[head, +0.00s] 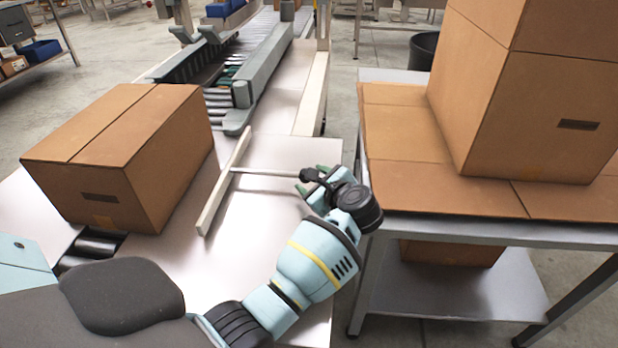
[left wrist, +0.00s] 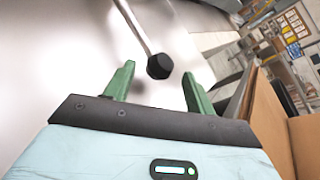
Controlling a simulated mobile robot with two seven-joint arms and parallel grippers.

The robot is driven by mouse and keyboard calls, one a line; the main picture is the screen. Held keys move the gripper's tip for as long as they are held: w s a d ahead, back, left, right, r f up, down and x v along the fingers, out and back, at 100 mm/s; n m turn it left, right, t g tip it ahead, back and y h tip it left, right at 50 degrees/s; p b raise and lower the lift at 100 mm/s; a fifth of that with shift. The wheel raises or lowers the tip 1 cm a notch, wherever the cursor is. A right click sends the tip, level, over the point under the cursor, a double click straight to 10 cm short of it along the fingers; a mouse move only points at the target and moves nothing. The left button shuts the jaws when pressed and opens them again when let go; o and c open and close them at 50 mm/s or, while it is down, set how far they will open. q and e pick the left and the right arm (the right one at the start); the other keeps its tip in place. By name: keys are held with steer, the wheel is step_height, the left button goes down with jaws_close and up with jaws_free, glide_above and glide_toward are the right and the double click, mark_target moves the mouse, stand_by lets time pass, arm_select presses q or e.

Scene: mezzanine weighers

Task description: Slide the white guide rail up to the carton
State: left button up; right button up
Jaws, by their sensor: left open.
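The white guide rail (head: 224,182) lies on the metal table, to the right of the carton (head: 140,150), with a gap of bare metal between them. A thin rod (head: 265,173) runs from the rail to a black knob (head: 308,175); the knob also shows in the left wrist view (left wrist: 159,66). The brown carton is closed. My left gripper (head: 314,180) is open at the knob end of the rod. My right gripper is not in view.
A roller conveyor with grey side guides (head: 262,75) runs away at the back. A side table (head: 430,228) on the right bears flat cardboard and a large carton (head: 545,100). Bare metal lies between the rail and my left gripper.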

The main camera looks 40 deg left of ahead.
mark_target(304, 174)
arm_select(q)
steer(key=shift+x, duration=1.3)
steer(key=shift+c, duration=0.4)
steer(key=shift+r, duration=0.15)
jaws_close()
steer(key=shift+s+a+r, duration=0.1)
steer(key=shift+s+a, duration=0.1)
steer(key=shift+a, duration=0.35)
steer(key=s+a, duration=0.1)
steer(key=a, duration=0.1)
steer(key=s+a, duration=0.2)
steer(key=a, duration=0.1)
steer(key=s+a+p, duration=0.1)
steer(key=s+a, duration=0.1)
steer(key=a, duration=0.1)
steer(key=shift+r, duration=0.15)
steer(key=shift+w, duration=0.1)
jaws_free()
steer(key=shift+o, duration=0.4)
